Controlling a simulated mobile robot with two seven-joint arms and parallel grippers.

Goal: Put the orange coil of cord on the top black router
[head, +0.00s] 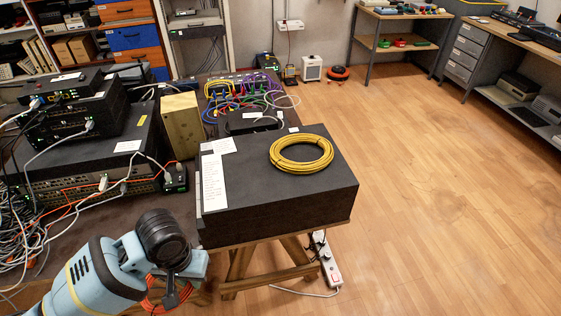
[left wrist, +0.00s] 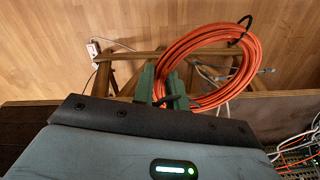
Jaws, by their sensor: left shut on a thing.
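The orange coil of cord (left wrist: 180,52) is a ring with a dark tie, held at its edge between the fingers of my left gripper (left wrist: 167,88) in the left wrist view. In the head view only part of the coil (head: 153,292) shows beneath the gripper (head: 172,288), beyond the table's near edge, with the rest hidden by my arm. The top black router (head: 62,90) lies on a stack of dark network boxes at the left, with a white label and cables at its front. My left gripper is well in front of and to the right of that stack. My right gripper is out of view.
A yellow cable coil (head: 301,167) lies on a large black case (head: 270,206) at the table's right end. A wooden block (head: 182,124) stands between the case and the router stack. Loose cables crowd the table's left side. A power strip (head: 328,262) lies on the floor.

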